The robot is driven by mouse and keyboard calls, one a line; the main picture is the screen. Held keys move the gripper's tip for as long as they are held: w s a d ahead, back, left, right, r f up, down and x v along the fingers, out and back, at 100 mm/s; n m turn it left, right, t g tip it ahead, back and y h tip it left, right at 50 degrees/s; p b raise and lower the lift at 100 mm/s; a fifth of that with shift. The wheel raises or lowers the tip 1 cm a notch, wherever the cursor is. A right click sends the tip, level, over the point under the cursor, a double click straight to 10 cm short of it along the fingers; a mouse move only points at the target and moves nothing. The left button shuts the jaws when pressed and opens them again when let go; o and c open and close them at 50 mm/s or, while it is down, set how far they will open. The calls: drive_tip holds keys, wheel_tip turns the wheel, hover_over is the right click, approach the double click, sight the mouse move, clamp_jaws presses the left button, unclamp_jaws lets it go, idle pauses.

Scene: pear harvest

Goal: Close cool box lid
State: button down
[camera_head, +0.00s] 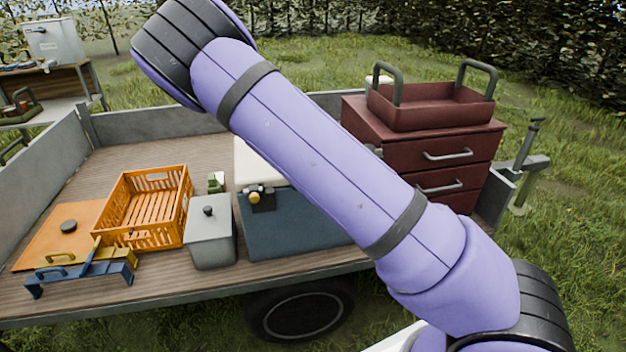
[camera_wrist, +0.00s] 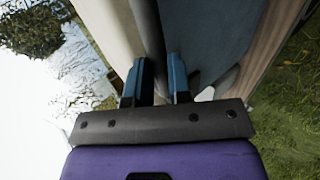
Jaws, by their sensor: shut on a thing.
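The cool box (camera_head: 290,220) is a blue box with a cream lid (camera_head: 243,160). It stands at the front edge of the trailer bed, and my arm covers its right part. The lid lies over the box where it shows; a dark latch with a yellow knob (camera_head: 255,197) is at its front. In the wrist view the cream lid (camera_wrist: 115,22) is left of the blue wall (camera_wrist: 205,35), with a dark seam between. My gripper (camera_wrist: 160,75) straddles this seam, its blue fingers a little apart, shut on the lid's edge. The exact contact is hidden. The head view does not show my gripper.
Left of the box are a grey lidded bin (camera_head: 210,240), an orange crate (camera_head: 145,208) and an orange board (camera_head: 60,235) with tools in front. A red drawer cabinet (camera_head: 440,160) bears a red tray (camera_head: 430,107) at right. Bare planks (camera_head: 130,155) lie behind the crate.

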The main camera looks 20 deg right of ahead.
drive_tip(key=shift+s+f, duration=0.25)
drive_tip(key=shift+f, duration=0.4)
drive_tip(key=shift+s+f, duration=0.2)
drive_tip(key=shift+f, duration=0.4)
drive_tip(key=c, duration=1.1)
unclamp_jaws()
drive_tip(key=shift+w+f, duration=0.1)
drive_tip(key=shift+o, duration=0.2)
drive_tip(key=v, duration=0.7)
drive_tip(key=shift+r, duration=0.25)
